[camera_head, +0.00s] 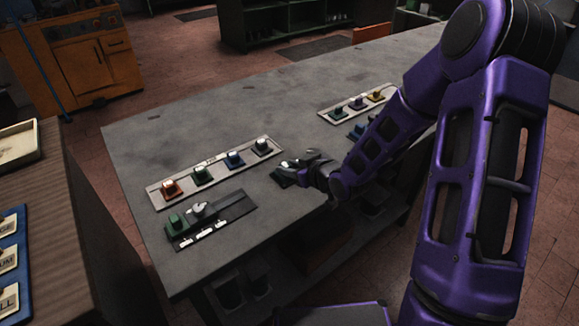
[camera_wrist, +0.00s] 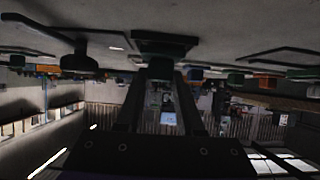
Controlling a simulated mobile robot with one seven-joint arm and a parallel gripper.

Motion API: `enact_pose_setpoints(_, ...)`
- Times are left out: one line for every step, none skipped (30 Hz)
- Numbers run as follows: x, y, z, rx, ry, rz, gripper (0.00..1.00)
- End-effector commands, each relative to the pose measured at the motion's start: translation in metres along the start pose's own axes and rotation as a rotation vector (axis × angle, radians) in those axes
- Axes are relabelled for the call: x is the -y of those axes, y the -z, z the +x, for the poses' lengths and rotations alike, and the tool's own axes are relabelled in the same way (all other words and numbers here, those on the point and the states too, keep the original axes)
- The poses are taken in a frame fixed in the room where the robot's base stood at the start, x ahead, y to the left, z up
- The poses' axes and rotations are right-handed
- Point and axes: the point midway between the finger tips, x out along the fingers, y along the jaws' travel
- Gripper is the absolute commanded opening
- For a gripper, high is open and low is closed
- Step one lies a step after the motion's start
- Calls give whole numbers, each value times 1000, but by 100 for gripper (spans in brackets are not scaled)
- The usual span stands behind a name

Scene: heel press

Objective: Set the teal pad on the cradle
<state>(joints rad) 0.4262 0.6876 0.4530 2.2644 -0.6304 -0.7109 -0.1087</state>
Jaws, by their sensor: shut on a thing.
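My gripper (camera_head: 304,164) is low over the middle of the grey table, its fingers shut on a small dark greenish piece that I take for the teal pad. In the wrist view, this dark green pad (camera_wrist: 165,46) sits at the fingertips (camera_wrist: 162,72), wider on its table side. A flat dark piece (camera_head: 282,179) shows beneath the gripper; I cannot tell whether it is part of the pad or the cradle. Contact with the table is unclear. A green fixture with a pale rounded top (camera_head: 185,221) stands on a dark mat at the front left.
A pale strip (camera_head: 158,195) holds orange (camera_head: 170,188), green (camera_head: 202,175), blue (camera_head: 234,160) and greyish (camera_head: 262,147) blocks left of my gripper. Another strip (camera_head: 327,113) with coloured blocks lies behind my arm. White labels (camera_head: 203,232) lie on the mat. The table's back left is clear.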

Motion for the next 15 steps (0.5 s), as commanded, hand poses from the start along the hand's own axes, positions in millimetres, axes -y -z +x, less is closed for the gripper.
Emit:
enact_pose_setpoints(0,1,0,-1,0,0,0)
enact_pose_setpoints(0,1,0,-1,0,0,0)
enact_pose_setpoints(0,1,0,-1,0,0,0)
enact_pose_setpoints(0,1,0,-1,0,0,0)
enact_pose_setpoints(0,1,0,-1,0,0,0)
enact_pose_setpoints(0,0,0,-1,0,0,0)
enact_pose_setpoints(0,0,0,-1,0,0,0)
enact_pose_setpoints(0,0,0,-1,0,0,0)
enact_pose_setpoints(0,0,0,-1,0,0,0)
enact_pose_setpoints(0,-1,0,-1,0,0,0)
enact_pose_setpoints(0,-1,1,-1,0,0,0)
enact_pose_setpoints(0,-1,1,-1,0,0,0)
enact_pose_setpoints(0,-2,1,-1,0,0,0)
enact_pose_setpoints(0,-2,1,-1,0,0,0)
enact_pose_setpoints(0,-2,2,-1,0,0,0)
